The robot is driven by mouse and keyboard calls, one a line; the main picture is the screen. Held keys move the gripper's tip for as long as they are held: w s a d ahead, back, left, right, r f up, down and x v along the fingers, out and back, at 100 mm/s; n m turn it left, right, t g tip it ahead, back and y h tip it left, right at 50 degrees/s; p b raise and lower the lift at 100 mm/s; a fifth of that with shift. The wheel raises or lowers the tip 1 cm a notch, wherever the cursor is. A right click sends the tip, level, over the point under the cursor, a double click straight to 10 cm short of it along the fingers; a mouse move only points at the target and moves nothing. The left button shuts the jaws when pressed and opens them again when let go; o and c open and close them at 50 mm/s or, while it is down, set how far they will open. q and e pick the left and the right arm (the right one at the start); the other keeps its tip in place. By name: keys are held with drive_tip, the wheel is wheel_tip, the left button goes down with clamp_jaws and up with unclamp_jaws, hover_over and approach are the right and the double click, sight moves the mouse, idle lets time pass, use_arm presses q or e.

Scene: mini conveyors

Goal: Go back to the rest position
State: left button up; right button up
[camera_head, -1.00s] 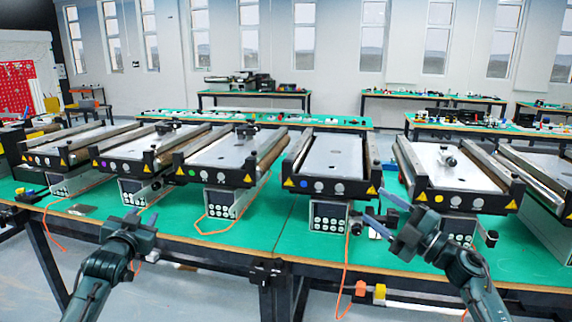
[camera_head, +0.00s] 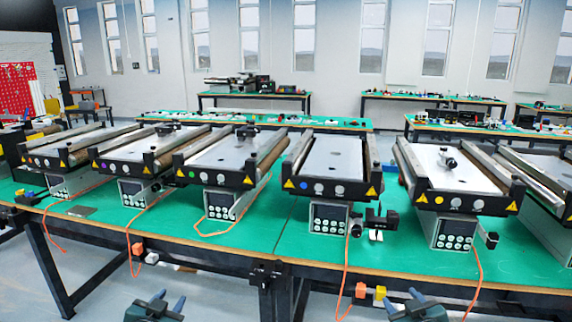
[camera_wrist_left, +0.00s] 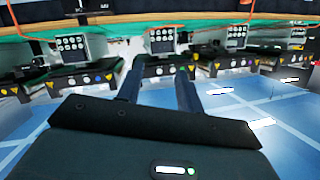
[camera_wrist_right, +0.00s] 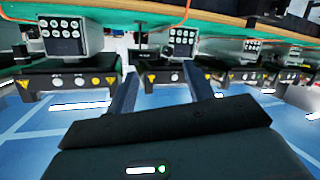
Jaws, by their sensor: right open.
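My left gripper (camera_head: 169,299) shows at the bottom edge of the head view, in front of and below the table edge. In the left wrist view its two fingers (camera_wrist_left: 159,85) stand apart with nothing between them. My right gripper (camera_head: 403,302) is also at the bottom edge, further right, with its fingers apart. In the right wrist view its fingers (camera_wrist_right: 160,88) are spread and empty. Both grippers are clear of the table, and most of both arms is out of the head view.
A green-topped table (camera_head: 290,245) with a wooden front edge carries several mini conveyors, including one in the middle (camera_head: 333,160) and one to its right (camera_head: 455,170). A small black device (camera_head: 381,218) stands between these two. Orange cables hang over the front edge.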

use_arm(q)
drive_tip(key=s+d+f+g+h, duration=0.1)
drive_tip(key=s+d+f, duration=0.2)
drive_tip(key=s, duration=0.6)
drive_tip(key=s+d+f+g+h, duration=0.1)
drive_tip(key=s+d+f, duration=0.3)
drive_tip(key=s, duration=0.6)
drive_tip(key=s+d+f+g, duration=0.2)
drive_tip(key=s+d+f, duration=0.2)
drive_tip(key=s, duration=0.6)
drive_tip(key=shift+s+d+f+n+h, duration=0.2)
drive_tip(key=shift+d+n+h, duration=0.2)
drive_tip(key=shift+d, duration=0.5)
use_arm(e)
drive_tip(key=s+a+f+g+y, duration=0.1)
drive_tip(key=s+a+f, duration=0.2)
drive_tip(key=s, duration=0.6)
drive_tip(key=s+a+f+g+y, duration=0.1)
drive_tip(key=s+a+f, duration=0.3)
drive_tip(key=s, duration=0.6)
drive_tip(key=s+a+f+g, duration=0.2)
drive_tip(key=s+a+f, duration=0.2)
drive_tip(key=s, duration=0.6)
drive_tip(key=shift+a+f+m+y, duration=0.15)
drive_tip(key=shift+a+m+y, duration=0.25)
drive_tip(key=shift+a, duration=0.5)
